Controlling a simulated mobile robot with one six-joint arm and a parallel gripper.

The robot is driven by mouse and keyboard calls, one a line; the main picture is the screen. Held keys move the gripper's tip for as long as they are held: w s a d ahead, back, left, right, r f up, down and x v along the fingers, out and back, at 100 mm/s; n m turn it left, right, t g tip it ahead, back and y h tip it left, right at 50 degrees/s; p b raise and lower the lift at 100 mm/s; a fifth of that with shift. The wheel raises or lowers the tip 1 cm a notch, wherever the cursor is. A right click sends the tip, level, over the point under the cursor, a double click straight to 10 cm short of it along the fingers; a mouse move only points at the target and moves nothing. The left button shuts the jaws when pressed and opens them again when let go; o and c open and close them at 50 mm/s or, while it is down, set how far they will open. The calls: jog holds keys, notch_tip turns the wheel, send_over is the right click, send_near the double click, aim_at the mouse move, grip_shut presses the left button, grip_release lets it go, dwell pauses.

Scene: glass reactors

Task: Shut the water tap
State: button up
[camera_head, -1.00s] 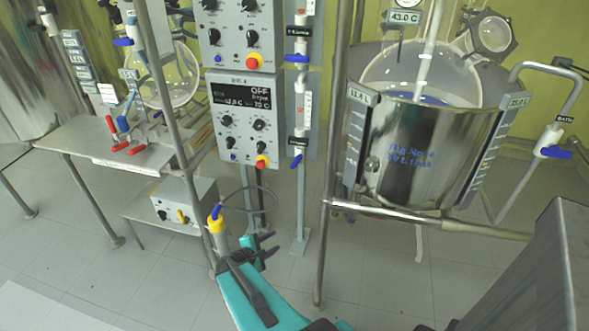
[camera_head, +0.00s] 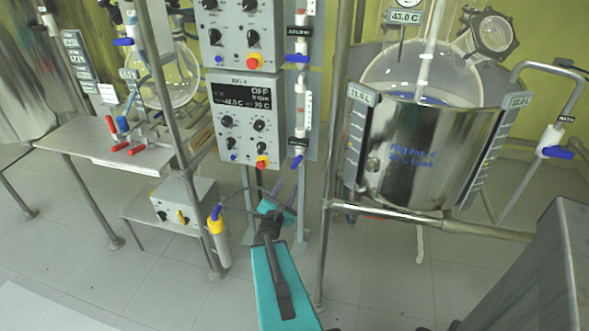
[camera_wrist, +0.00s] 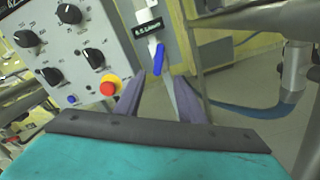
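In the head view, a lower tap with a blue handle (camera_head: 297,162) hangs on the white pipe right of the control box. The same handle shows pointing down in the wrist view (camera_wrist: 160,59), under a small label too blurred to read. An upper tap with a blue handle (camera_head: 297,58) sits higher on that panel, its handle sideways. I cannot tell from the labels which is the water tap. My gripper (camera_head: 291,180) is just below the lower tap. In the wrist view, its purple fingers (camera_wrist: 160,80) are apart and empty, with the handle beyond their tips.
The control box (camera_head: 246,115) with knobs and a red button stands close left of my gripper. A steel frame post (camera_head: 325,240) and the jacketed reactor (camera_head: 420,150) are to the right. A yellow-capped cylinder (camera_head: 218,240) stands left of my arm.

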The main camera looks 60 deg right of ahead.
jog(key=shift+d+f+b, duration=0.1)
jog(key=shift+d+b, duration=0.1)
jog(key=shift+b, duration=0.2)
jog(key=b, duration=0.8)
send_near(297, 164)
jog(key=shift+w+d+f+b, duration=0.2)
jog(key=shift+d+b, duration=0.2)
jog(key=shift+b, duration=0.3)
jog(key=d+b, duration=0.1)
jog(key=b, duration=0.2)
jog(key=shift+w, duration=0.1)
jog(key=d+b, duration=0.1)
jog(key=b, duration=0.3)
jog(key=shift+w+d+b, duration=0.15)
jog(key=shift+w+b, duration=0.05)
jog(key=shift+b, duration=0.2)
jog(key=shift+w+d+r, duration=0.15)
jog(key=shift+w+d, duration=0.05)
jog(key=shift+d, duration=0.3)
jog(key=shift+x, duration=2.25)
